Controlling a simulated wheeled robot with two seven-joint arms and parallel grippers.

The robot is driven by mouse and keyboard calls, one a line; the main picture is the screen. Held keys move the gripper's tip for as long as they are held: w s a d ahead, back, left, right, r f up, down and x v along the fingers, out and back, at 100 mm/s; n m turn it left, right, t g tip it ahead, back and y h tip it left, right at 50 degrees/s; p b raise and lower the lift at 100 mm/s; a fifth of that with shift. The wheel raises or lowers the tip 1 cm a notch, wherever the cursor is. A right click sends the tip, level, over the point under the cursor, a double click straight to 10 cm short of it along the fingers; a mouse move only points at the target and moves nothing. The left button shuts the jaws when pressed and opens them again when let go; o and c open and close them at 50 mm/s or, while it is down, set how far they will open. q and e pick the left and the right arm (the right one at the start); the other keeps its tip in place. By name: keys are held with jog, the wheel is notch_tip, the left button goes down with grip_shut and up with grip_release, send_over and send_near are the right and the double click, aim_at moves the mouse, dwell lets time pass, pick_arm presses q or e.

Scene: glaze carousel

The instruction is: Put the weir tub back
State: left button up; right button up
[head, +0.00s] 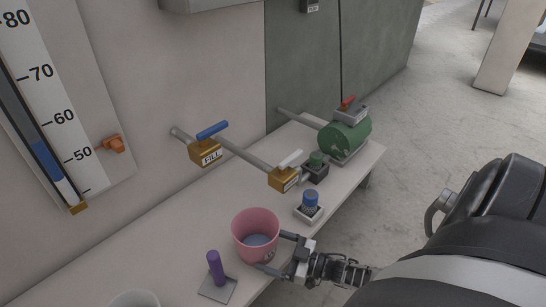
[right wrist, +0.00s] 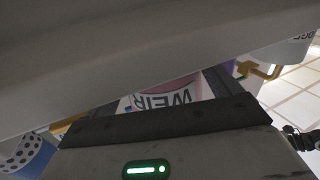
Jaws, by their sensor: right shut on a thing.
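The weir tub (head: 257,222) is a pink, open-topped tub near the front edge of the pale bench, with something bluish-grey inside. In the right wrist view the tub (right wrist: 167,99) shows its "WEIR" label upside down, partly hidden by a large grey surface. My right gripper (head: 272,252) reaches in from the right and is shut on the tub, one finger on either side of its wall. The tub looks upright; I cannot tell whether its base touches the bench. My left gripper is not in view.
A purple peg on a grey plate (head: 217,289) stands just left of the tub. A pale round rim (head: 135,299) shows at the bottom edge. A blue-capped block (head: 310,207), the FILL valve (head: 206,153) and a green pump (head: 345,136) lie behind.

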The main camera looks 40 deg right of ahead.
jog(key=o, duration=0.8)
jog(key=shift+f, duration=0.1)
jog(key=shift+o, duration=0.2)
jog(key=shift+s, duration=0.15)
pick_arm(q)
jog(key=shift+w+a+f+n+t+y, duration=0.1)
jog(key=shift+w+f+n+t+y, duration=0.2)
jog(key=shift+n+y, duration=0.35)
pick_arm(e)
jog(key=v, duration=1.1)
jog(key=shift+s+d, duration=0.3)
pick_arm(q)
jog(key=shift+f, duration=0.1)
